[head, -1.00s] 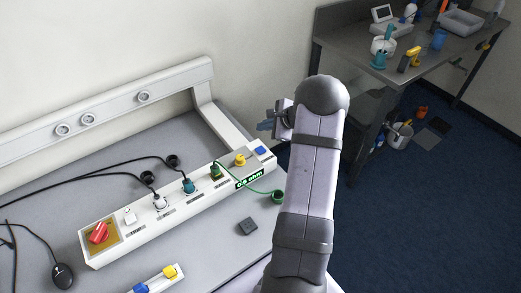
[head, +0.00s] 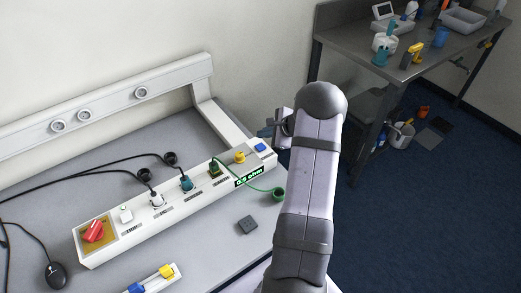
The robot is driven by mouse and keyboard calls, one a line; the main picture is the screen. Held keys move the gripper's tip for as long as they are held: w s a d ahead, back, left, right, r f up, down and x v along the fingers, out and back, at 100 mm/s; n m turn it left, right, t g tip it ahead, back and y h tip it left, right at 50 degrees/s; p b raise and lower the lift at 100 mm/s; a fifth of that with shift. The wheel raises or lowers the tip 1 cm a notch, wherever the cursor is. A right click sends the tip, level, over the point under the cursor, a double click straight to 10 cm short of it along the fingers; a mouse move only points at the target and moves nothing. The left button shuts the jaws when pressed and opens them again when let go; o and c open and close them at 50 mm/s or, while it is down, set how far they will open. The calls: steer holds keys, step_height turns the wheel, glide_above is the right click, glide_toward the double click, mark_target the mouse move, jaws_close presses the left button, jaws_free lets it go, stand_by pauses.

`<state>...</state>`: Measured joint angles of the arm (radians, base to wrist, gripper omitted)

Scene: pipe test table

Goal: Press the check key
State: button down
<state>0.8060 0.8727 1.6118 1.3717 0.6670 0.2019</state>
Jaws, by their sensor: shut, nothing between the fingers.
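A long white panel box (head: 137,236) lies across the grey bench. No key can be read as "check" at this size. A blue key (head: 260,147) sits at the box's right end, beside a yellow knob (head: 239,157). A small white switch (head: 126,214) is near the left end. A green-lit display (head: 249,177) on the front face shows an ohm reading. My gripper (head: 266,132) is shut and empty, just above the blue key in the picture. The arm hides part of it, and I cannot tell its height over the key.
A red rotary knob (head: 94,231), a white plug (head: 157,199), a teal plug (head: 186,182) and a green plug (head: 214,167) stand on the box. Black cables cross the bench. A wall rail (head: 110,104) runs behind. A dark block (head: 247,225) lies in front.

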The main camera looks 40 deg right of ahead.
mark_target(263, 148)
steer(key=shift+f+b, duration=1.25)
steer(key=shift+f, duration=0.3)
steer(key=shift+f+b, duration=0.9)
steer(key=shift+b, duration=0.25)
stand_by(1.6)
steer(key=shift+r, duration=0.15)
steer(key=shift+r+p, duration=0.5)
steer(key=shift+r, duration=0.2)
stand_by(0.3)
steer(key=shift+r+p, duration=1.7)
steer(key=shift+r, duration=0.85)
